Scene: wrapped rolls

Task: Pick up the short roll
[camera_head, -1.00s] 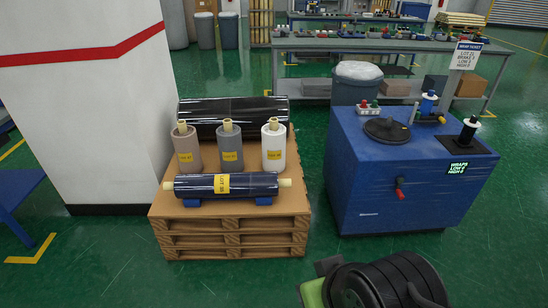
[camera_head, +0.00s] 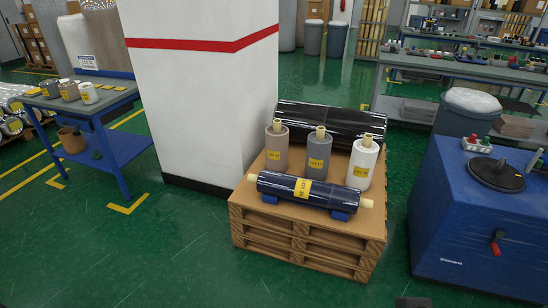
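Three short rolls stand upright on a wooden pallet (camera_head: 255,215): a brown-grey roll (camera_head: 277,150), a grey roll (camera_head: 318,158) and a white roll (camera_head: 362,168). Each has a yellow label and a pale core end on top. A dark blue wrapped roll (camera_head: 270,186) with a yellow label lies in front of them on blue supports, and a longer, thicker black roll (camera_head: 335,122) lies behind. I cannot tell which one the task calls the short roll. My gripper is not in view.
A blue table (camera_head: 125,97) at left carries several small rolls (camera_head: 89,93). A white pillar (camera_head: 205,100) stands between it and the pallet. A blue machine (camera_head: 450,215) stands at right. Green floor (camera_head: 150,250) is clear in front and at left.

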